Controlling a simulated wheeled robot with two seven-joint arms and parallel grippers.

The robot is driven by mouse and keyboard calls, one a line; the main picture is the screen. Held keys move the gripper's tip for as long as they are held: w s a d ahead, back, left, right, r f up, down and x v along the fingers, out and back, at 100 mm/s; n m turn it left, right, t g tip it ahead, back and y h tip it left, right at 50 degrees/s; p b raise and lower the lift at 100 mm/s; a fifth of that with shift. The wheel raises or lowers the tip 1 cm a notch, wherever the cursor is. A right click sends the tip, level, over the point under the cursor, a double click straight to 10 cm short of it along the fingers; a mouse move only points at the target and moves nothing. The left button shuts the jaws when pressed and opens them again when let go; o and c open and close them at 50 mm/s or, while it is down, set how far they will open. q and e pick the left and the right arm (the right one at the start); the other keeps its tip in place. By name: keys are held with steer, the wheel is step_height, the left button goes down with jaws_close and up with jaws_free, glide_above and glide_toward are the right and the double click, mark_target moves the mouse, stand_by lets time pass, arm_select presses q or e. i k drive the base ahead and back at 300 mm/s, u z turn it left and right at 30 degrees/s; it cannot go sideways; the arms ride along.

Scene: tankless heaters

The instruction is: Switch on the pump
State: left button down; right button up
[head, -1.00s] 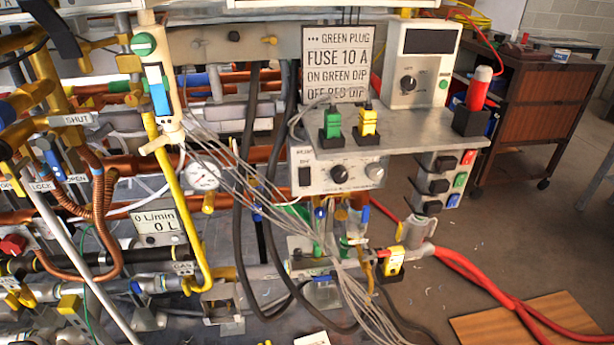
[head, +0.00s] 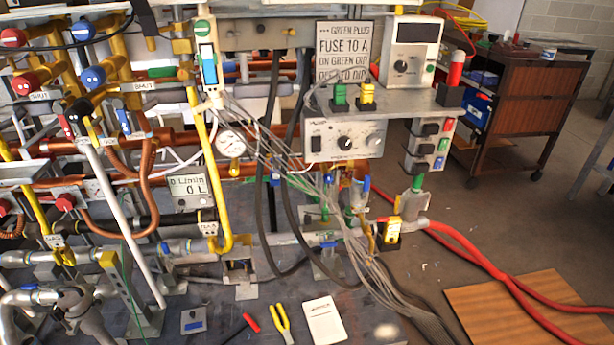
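A grey control box (head: 345,140) hangs under a metal shelf and looks like the pump control, but its small lettering is too blurred to read surely. On its front are a black rocker switch (head: 316,144) at the left, a black knob (head: 345,143) in the middle and a silver knob (head: 374,140) at the right. I cannot tell the rocker's position. A green plug (head: 340,95) and a yellow plug (head: 367,94) stand on the shelf above. Neither of my grippers shows in the head view.
A sign (head: 344,50) mentions a green plug and a 10 A fuse. Grey cables (head: 300,180) cross below the box. A flow display (head: 189,192) reads 0 L. Pliers (head: 283,324) lie on the bench. A brown cabinet (head: 522,112) stands right; red hoses (head: 480,255) cross the floor.

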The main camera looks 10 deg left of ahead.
mark_target(316, 141)
steer(key=z, duration=0.35)
steer(key=i, duration=1.2)
steer(key=u, duration=0.45)
